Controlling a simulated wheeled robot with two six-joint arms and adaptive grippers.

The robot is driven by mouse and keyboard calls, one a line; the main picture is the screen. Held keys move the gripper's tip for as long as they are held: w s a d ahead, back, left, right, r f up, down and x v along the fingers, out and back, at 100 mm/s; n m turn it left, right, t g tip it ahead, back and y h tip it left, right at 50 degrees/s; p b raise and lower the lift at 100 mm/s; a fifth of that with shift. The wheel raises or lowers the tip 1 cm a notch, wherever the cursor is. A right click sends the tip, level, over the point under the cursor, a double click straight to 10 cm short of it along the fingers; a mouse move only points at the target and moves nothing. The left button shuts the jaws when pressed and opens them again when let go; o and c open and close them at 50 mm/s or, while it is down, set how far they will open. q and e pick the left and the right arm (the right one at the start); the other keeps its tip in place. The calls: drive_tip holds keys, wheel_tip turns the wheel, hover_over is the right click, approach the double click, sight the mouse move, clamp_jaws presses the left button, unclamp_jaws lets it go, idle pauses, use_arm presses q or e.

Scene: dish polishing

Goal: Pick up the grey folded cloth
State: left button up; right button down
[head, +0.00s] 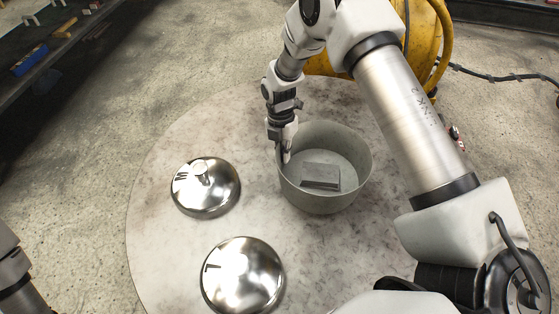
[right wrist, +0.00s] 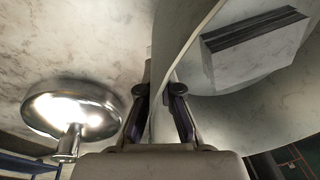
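The grey folded cloth (head: 321,176) lies flat on the floor of a grey bowl (head: 352,148). In the right wrist view the cloth (right wrist: 255,45) is a layered block at the upper right, inside the bowl wall. My right gripper (head: 284,152) points down at the bowl's left rim, to the left of the cloth and apart from it. In the right wrist view its fingers (right wrist: 160,92) stand close together on either side of the bowl wall, one outside and one inside, and appear shut on it. My left arm shows only at the lower left edge; its gripper is out of view.
Two shiny metal domed lids with knobs stand on the round stone table (head: 155,235): one lid (head: 206,188) left of the bowl, one lid (head: 243,278) nearer the front. A yellow object (head: 425,40) stands behind the table. The table's left part is clear.

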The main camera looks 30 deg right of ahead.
drive_tip(key=shift+w+a+f, duration=0.1)
drive_tip(key=shift+w+a, duration=0.2)
drive_tip(key=shift+w, duration=0.35)
drive_tip(key=shift+w+a+f, duration=0.15)
drive_tip(key=shift+f+b, duration=0.6)
drive_tip(key=shift+f, duration=0.95)
drive_tip(key=shift+f, duration=0.15)
drive_tip(key=c, duration=1.3)
unclamp_jaws()
